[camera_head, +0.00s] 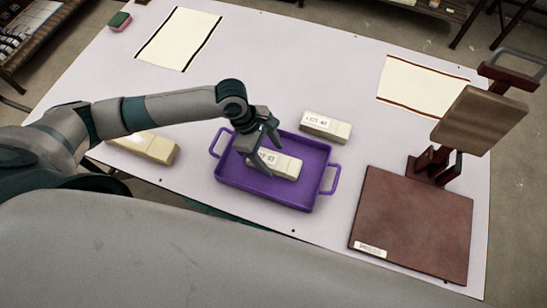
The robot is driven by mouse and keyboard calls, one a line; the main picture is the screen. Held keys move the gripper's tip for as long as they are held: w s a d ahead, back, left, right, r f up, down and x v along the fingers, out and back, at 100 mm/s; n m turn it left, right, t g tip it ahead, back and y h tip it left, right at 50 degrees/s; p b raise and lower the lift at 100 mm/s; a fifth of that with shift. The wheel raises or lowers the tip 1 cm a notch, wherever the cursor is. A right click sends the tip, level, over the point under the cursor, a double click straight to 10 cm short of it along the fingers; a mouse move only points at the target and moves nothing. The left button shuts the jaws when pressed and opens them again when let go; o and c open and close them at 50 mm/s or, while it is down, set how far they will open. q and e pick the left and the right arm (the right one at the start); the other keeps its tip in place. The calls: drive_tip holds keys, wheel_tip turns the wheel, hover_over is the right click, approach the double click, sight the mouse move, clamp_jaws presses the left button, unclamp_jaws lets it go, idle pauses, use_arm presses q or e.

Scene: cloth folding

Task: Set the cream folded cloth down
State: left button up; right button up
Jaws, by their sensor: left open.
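A cream folded block of cloth (286,166) with a printed white label lies inside the purple tray (232,188). My left gripper (265,147) is directly above and partly in front of this cloth, with its fingers apart. Whether the fingers touch the cloth is hard to tell. A second cream folded block (326,129), also labelled, lies on the table just behind the tray. A third, yellower folded block (146,147) lies left of the tray, partly hidden by my left arm. My right gripper is not in view.
A dark red press (408,225) with a raised plate stands at the right of the white table (290,60). Two cream sheets with dark edges, one at back left (181,38) and one at back right (424,84), lie flat. A green-and-pink sponge (120,21) sits at far left.

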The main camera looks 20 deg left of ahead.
use_arm(q)
drive_tip(key=b+v, duration=0.1)
drive_tip(key=v, duration=0.8)
drive_tip(key=shift+a+r, duration=0.15)
drive_tip(key=shift+r, duration=0.15)
